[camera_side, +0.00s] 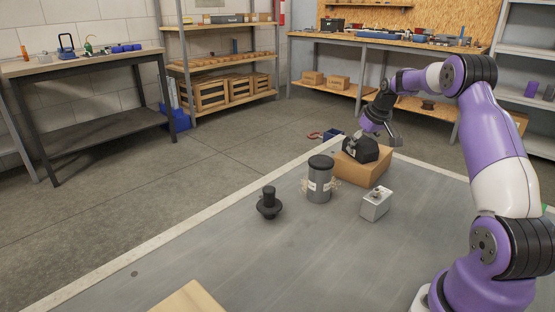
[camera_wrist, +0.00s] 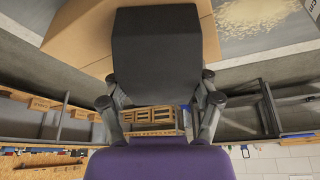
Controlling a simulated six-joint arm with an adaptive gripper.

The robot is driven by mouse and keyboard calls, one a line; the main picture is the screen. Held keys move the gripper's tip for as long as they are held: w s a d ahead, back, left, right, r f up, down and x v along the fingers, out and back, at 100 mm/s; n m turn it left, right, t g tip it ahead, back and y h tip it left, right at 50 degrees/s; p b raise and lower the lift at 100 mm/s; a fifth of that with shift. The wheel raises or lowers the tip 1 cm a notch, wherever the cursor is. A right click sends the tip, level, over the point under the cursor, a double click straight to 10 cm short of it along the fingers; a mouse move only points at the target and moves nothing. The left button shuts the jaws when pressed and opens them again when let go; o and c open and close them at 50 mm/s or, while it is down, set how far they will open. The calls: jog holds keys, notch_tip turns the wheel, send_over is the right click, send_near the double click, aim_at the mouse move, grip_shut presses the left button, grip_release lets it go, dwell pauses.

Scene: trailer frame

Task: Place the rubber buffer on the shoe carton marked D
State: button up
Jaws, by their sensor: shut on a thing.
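A black block (camera_side: 360,149), which looks like the rubber buffer, is at the top of a brown carton (camera_side: 362,170) at the far end of the grey table. My gripper (camera_side: 377,134) is above the carton and shut on this block. In the wrist view the dark block (camera_wrist: 157,50) sits between the two fingers (camera_wrist: 158,88), with the brown carton (camera_wrist: 80,35) behind it. The block looks tilted in the side view. I cannot tell whether it touches the carton. No letter D is readable on the carton.
A grey cylinder with a dark lid (camera_side: 320,180) stands close in front of the carton. A small silver box (camera_side: 376,204) and a black flanged part (camera_side: 269,203) stand nearer. Another light brown surface (camera_side: 190,300) shows at the bottom edge. The table's front middle is clear.

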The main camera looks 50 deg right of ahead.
jog(key=o, duration=1.4)
jog(key=shift+r, duration=0.2)
jog(key=v, duration=1.2)
jog(key=w+a+r+n, duration=0.1)
jog(key=a+r, duration=0.2)
jog(key=a, duration=0.9)
jog(key=s+a+f+n, duration=0.1)
jog(key=s+a, duration=0.3)
jog(key=a, duration=0.2)
jog(key=s+a+f+n+t+y, duration=0.1)
jog(key=s+a+f, duration=0.1)
jog(key=s+a, duration=0.2)
jog(key=s+a+f+n, duration=0.1)
jog(key=s+a, duration=0.3)
jog(key=a, duration=0.5)
jog(key=shift+a+f+y, duration=0.1)
jog(key=shift+f+y, duration=0.2)
jog(key=shift+y, duration=0.1)
